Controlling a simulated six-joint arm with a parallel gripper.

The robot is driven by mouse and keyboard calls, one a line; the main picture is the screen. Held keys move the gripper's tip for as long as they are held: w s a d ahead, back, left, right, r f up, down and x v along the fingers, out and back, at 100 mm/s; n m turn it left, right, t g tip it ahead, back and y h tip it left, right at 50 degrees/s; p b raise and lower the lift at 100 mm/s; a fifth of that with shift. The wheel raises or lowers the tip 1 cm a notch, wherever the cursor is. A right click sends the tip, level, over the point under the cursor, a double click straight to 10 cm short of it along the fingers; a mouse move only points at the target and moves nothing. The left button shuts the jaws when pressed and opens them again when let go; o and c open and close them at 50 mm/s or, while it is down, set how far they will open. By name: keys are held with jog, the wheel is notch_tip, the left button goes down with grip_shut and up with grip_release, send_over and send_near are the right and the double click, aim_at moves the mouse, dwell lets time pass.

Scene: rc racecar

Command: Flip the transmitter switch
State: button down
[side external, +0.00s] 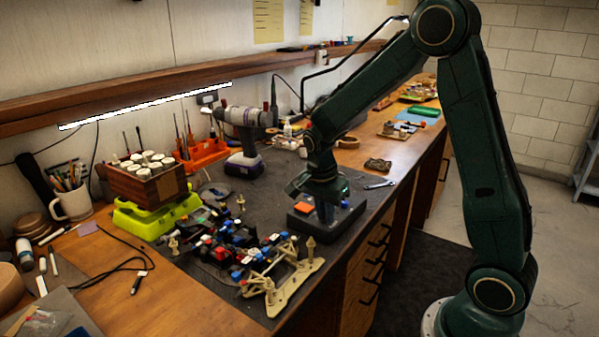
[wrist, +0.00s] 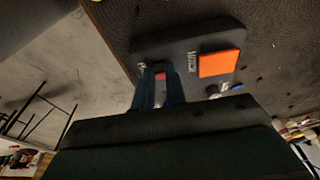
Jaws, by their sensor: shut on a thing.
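The transmitter (side external: 312,228) is a dark grey box on the black mat near the bench's front edge, with an orange square (side external: 303,209) on its top. In the wrist view the transmitter (wrist: 212,35) shows the orange square (wrist: 219,63), white lettering and a small red switch (wrist: 160,76). My gripper (side external: 327,204) points down onto the transmitter's top. In the wrist view the fingers of my gripper (wrist: 158,84) are shut on the red switch, which they partly hide. Which way the switch is set cannot be told.
A partly built car chassis (side external: 235,250) with several coloured parts lies left of the transmitter. A cordless drill (side external: 245,130) stands behind, beside an orange tool rack (side external: 205,152). A wrench (side external: 380,184) lies to the right. A wooden box (side external: 150,185) sits on a yellow-green stand.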

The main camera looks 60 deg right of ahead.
dwell(0.3)
jog(key=c, duration=1.4)
grip_release()
jog(key=shift+c, duration=0.2)
jog(key=shift+r, duration=0.15)
notch_tip(320, 180, up, 13)
jog(key=a, duration=0.3)
jog(key=shift+r, duration=0.15)
